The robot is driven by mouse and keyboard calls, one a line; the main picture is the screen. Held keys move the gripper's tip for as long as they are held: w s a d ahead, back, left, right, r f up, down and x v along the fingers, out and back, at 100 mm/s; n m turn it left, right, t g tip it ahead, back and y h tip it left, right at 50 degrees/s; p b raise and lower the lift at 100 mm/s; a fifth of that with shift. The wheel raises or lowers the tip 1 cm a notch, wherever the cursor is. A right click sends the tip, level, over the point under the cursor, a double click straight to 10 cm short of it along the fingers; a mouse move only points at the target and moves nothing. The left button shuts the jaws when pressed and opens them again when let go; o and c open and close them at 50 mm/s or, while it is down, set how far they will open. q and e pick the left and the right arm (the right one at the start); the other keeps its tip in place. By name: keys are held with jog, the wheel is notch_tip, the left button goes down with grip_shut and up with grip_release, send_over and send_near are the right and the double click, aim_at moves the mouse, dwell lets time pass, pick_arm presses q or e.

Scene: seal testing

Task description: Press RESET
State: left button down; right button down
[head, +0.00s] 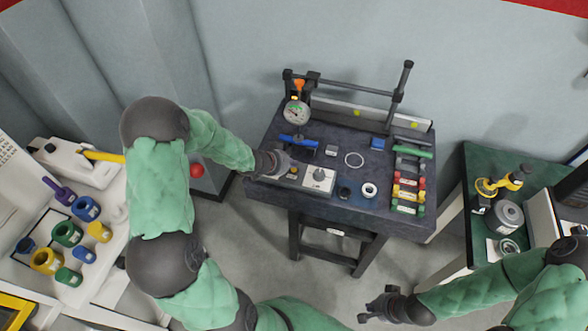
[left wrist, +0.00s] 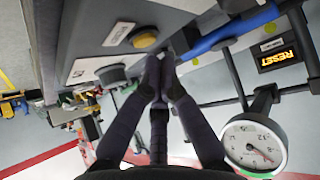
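My left gripper (head: 277,163) is at the left side of the grey control panel (head: 309,184) on the dark workbench. In the left wrist view its two fingers (left wrist: 157,70) meet at the tips, with nothing seen between them. The tips are close to a yellow button (left wrist: 145,38) on the panel; I cannot tell whether they touch anything. A small black display (left wrist: 278,57) reads RESET in yellow, turned over in this view. A dark knob (left wrist: 110,74) is on the panel. My right gripper (head: 385,305) is low in the head view, away from the bench, fingers apart and empty.
A pressure gauge (head: 296,111) and a blue bar (head: 298,141) stand behind the panel. The gauge also shows in the left wrist view (left wrist: 251,144). A white ring (head: 369,190) and a rack of coloured pieces (head: 408,190) are to the right. A metal frame (head: 345,88) lines the back.

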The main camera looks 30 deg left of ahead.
aim_at(292, 170)
pick_arm(q)
jog(key=shift+f, duration=0.1)
jog(key=shift+f, duration=0.3)
jog(key=shift+f+b, duration=0.4)
jog(key=shift+b, duration=0.05)
dwell(0.8)
jog(key=shift+r, duration=0.1)
jog(key=shift+r+p, duration=0.75)
jog(key=shift+p, duration=0.15)
notch_tip(292, 170, up, 5)
jog(key=p, duration=0.5)
dwell(0.4)
